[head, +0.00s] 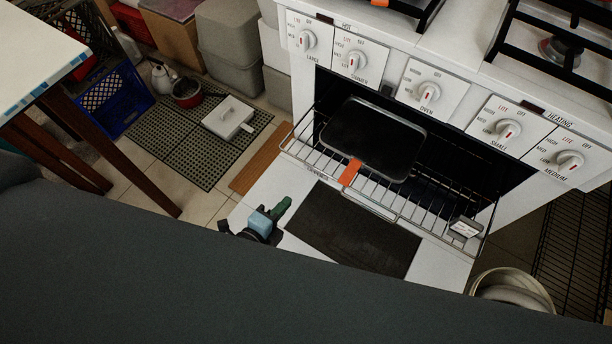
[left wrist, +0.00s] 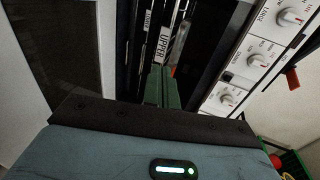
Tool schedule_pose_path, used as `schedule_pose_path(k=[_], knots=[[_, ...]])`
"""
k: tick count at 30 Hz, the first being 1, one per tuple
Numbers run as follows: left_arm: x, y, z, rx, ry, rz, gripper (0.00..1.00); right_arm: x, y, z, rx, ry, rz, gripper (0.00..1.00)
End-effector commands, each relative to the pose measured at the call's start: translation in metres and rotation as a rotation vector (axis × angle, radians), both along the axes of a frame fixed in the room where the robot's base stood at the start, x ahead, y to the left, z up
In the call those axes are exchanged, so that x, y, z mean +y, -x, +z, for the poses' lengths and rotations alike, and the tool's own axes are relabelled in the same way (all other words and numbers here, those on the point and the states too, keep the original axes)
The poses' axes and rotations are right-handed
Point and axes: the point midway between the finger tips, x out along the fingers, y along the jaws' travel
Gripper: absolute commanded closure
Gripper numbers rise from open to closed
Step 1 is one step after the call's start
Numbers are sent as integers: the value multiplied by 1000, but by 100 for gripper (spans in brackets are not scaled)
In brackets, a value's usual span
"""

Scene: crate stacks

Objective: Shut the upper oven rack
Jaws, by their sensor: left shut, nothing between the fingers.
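The upper oven rack (head: 436,208) is a wire rack that sticks out of the open white oven, over the lowered door (head: 445,262). A dark pan (head: 375,135) with an orange tab (head: 350,172) lies on it. In the left wrist view a label reading UPPER (left wrist: 163,45) shows just beyond the fingertips; I cannot tell whether they touch it. My left gripper (head: 281,209) has green fingers, shut and empty, over the door's left edge, in front of the rack's left side. Its fingers also show in the left wrist view (left wrist: 161,86). My right gripper is not in view.
The control panel with several knobs (head: 428,92) is above the oven opening. A white table (head: 35,50) stands at the left. A blue crate (head: 112,102) and a dark mat (head: 190,140) with a white box (head: 228,117) are on the floor. A pale bucket (head: 510,286) is beside the door at right.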

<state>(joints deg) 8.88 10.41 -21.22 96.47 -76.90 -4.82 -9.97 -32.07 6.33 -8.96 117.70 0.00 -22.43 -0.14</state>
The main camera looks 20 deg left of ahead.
Motion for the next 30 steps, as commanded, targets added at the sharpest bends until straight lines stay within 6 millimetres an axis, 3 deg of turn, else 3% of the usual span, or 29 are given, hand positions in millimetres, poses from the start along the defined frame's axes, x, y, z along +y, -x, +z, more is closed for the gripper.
schedule_pose_path(k=[11,15,21,30], knots=[[-22,-64,-22,1,2,1,100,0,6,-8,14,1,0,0],[-27,-84,-19,-1,1,0,100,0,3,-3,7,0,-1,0],[-32,-98,-20,0,1,0,100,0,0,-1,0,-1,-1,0],[-33,-100,-21,2,2,1,100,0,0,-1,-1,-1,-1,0]])
